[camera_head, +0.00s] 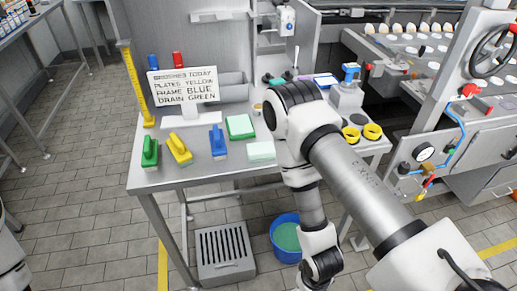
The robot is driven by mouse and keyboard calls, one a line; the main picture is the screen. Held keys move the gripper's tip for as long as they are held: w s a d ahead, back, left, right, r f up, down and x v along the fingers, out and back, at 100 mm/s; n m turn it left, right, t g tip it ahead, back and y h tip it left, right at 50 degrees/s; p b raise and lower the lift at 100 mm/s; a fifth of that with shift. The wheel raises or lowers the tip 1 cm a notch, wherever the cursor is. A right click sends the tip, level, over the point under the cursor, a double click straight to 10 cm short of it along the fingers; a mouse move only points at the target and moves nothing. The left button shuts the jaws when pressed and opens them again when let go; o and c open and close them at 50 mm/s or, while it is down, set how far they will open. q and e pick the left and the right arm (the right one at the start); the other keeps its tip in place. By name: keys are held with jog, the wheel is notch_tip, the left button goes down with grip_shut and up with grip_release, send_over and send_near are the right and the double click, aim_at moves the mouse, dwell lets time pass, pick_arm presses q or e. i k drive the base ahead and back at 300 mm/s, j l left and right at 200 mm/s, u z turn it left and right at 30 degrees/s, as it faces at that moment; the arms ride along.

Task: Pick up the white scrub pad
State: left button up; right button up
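The white scrub pad (261,151) lies flat near the front edge of the grey metal table, just left of my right arm. It looks whitish with a faint green tint, and nothing is holding it.
Green (149,153), yellow (179,148) and blue (217,142) brushes stand left of the pads. A sign (185,88) stands behind them. Yellow rings (371,132) lie right of my arm. A blue bucket (286,238) and a floor grate (225,251) are below the table.

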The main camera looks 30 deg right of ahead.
aim_at(256, 152)
jog(key=i+j, duration=0.1)
jog(key=j, duration=0.2)
jog(key=i+j, duration=0.1)
jog(key=j, duration=0.2)
jog(key=i+j, duration=0.1)
jog(key=j, duration=0.2)
jog(key=j+z, duration=0.15)
jog(key=z, duration=0.25)
jog(key=i+j+z, duration=0.1)
jog(key=j+z, duration=0.15)
jog(key=z, duration=0.2)
jog(key=j+z, duration=0.15)
jog(key=z, duration=0.25)
jog(key=j+z, duration=0.2)
jog(key=z, duration=0.25)
jog(key=k+j+z, duration=0.1)
jog(key=z, duration=0.3)
